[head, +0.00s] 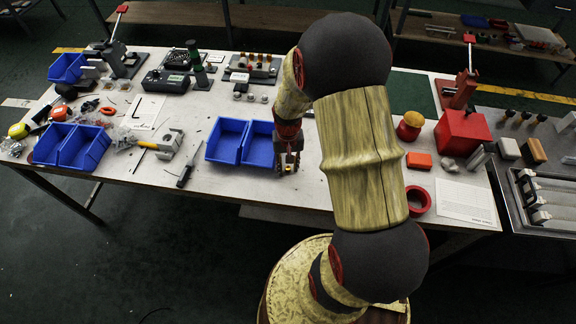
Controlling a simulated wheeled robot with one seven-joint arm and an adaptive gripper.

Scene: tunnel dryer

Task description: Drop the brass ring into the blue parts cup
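My gripper (288,163) points down at the right edge of a pair of joined blue bins, a left one (226,139) and a right one (258,147), near the table's front edge. It partly covers the right bin's edge. The fingers are small and dark, so I cannot tell whether they are open or hold anything. I cannot make out a brass ring. Another pair of blue bins (84,147) is at the front left, and a blue bin (66,68) is at the back left. I cannot tell which is the parts cup.
Right of my arm are a red ring (418,200), an orange block (419,161) and a red box (462,131). Fixtures line the back. My arm hides part of the table.

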